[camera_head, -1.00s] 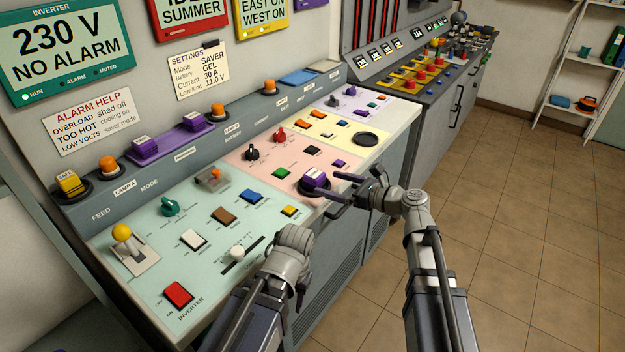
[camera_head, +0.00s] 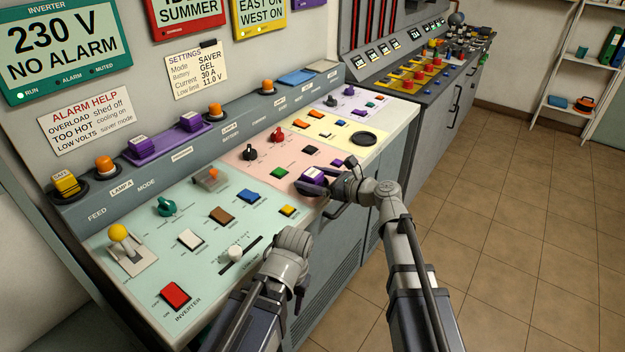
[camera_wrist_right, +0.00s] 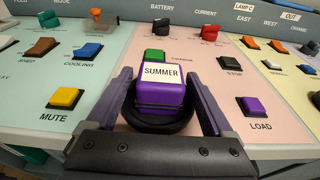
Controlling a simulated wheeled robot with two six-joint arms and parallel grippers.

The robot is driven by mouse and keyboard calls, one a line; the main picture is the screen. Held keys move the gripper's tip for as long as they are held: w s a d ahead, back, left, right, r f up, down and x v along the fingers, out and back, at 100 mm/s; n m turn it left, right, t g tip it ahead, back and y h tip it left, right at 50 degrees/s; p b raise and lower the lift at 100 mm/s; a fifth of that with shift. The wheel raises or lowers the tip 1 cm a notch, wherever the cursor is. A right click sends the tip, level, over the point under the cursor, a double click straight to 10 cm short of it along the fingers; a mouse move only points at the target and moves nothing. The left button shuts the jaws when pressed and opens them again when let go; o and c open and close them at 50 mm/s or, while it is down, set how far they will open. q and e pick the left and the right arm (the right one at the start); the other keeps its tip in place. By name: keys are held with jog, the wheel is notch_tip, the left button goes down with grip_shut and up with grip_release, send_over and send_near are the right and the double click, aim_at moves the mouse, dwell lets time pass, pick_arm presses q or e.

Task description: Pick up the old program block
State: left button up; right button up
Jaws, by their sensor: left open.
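A purple block labelled SUMMER (camera_head: 314,175) sits in a round black socket on the pink part of the console. In the right wrist view the block (camera_wrist_right: 161,88) stands between the two fingers of my right gripper (camera_wrist_right: 160,88), which are open. One finger is on each side, with a gap showing between each finger and the block. In the head view my right gripper (camera_head: 322,181) reaches in at the console's front edge and partly hides the block. My left gripper (camera_head: 300,268) is at the console's front edge, apart from the block; its fingers are mostly hidden.
A purple LOAD button (camera_wrist_right: 256,105), a green button (camera_wrist_right: 155,56) and a yellow MUTE button (camera_wrist_right: 66,97) are close to the block. An empty round black socket (camera_head: 364,139) is farther right.

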aim_at(312, 172)
jog(key=c, duration=1.3)
notch_tip(312, 172, up, 10)
jog(key=p, duration=1)
